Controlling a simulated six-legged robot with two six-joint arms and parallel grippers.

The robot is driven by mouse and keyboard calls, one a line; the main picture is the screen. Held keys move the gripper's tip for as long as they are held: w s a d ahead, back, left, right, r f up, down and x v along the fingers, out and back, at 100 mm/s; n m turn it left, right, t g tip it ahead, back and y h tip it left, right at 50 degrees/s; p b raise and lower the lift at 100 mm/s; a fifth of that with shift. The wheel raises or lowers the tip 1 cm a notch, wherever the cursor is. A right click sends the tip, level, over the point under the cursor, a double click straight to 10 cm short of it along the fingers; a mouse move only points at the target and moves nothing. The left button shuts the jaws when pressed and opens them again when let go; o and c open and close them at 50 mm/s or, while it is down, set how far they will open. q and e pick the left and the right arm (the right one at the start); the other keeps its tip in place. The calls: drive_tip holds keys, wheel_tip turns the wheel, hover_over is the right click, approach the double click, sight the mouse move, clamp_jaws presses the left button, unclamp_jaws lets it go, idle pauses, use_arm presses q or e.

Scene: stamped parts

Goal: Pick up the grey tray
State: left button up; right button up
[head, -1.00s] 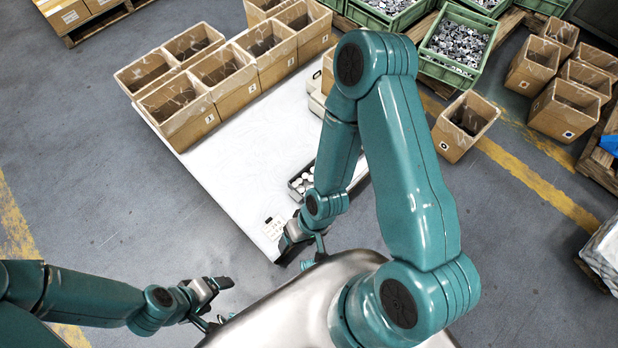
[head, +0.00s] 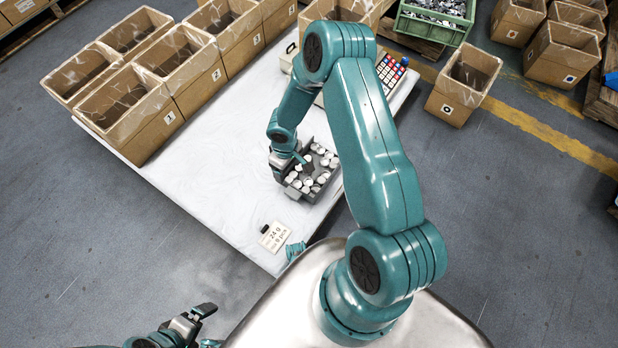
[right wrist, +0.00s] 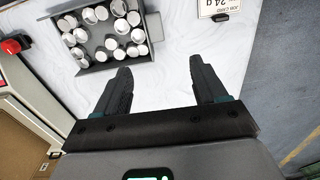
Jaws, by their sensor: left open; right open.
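The grey tray (head: 301,194) lies on the white table, holding several white round parts, in the middle of the head view. In the right wrist view the tray (right wrist: 106,66) is at the upper left, just beyond the fingertips and off to one side. My right gripper (right wrist: 158,65) is open with only white table between its fingers. In the head view my right gripper (head: 285,168) is at the tray's left side, partly hidden by its own wrist. My left gripper (head: 207,328) is open and empty at the bottom, off the table and away from the tray.
A job card (head: 274,237) lies near the table's front corner. A device with coloured keys (head: 391,73) stands behind the tray, partly hidden by my right arm. Several cardboard boxes (head: 142,125) line the table's back left. The table's left middle is clear.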

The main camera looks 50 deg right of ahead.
drive_tip(key=f+b, duration=0.1)
drive_tip(key=f, duration=0.2)
drive_tip(key=f+b, duration=0.1)
drive_tip(key=f, duration=0.3)
drive_tip(key=f+b, duration=0.1)
drive_tip(key=f, duration=0.3)
drive_tip(key=shift+s+d+f+b, duration=0.2)
drive_tip(key=shift+d+f+b, duration=0.05)
drive_tip(key=shift+d+b, duration=0.15)
wheel_tip(320, 180, down, 5)
drive_tip(key=shift+s+f+b, duration=0.1)
drive_tip(key=shift+f+b, duration=0.05)
drive_tip(key=shift+b, duration=1.1)
drive_tip(key=shift+c, duration=0.3)
drive_tip(key=c, duration=1)
clamp_jaws()
drive_tip(key=shift+r, duration=0.2)
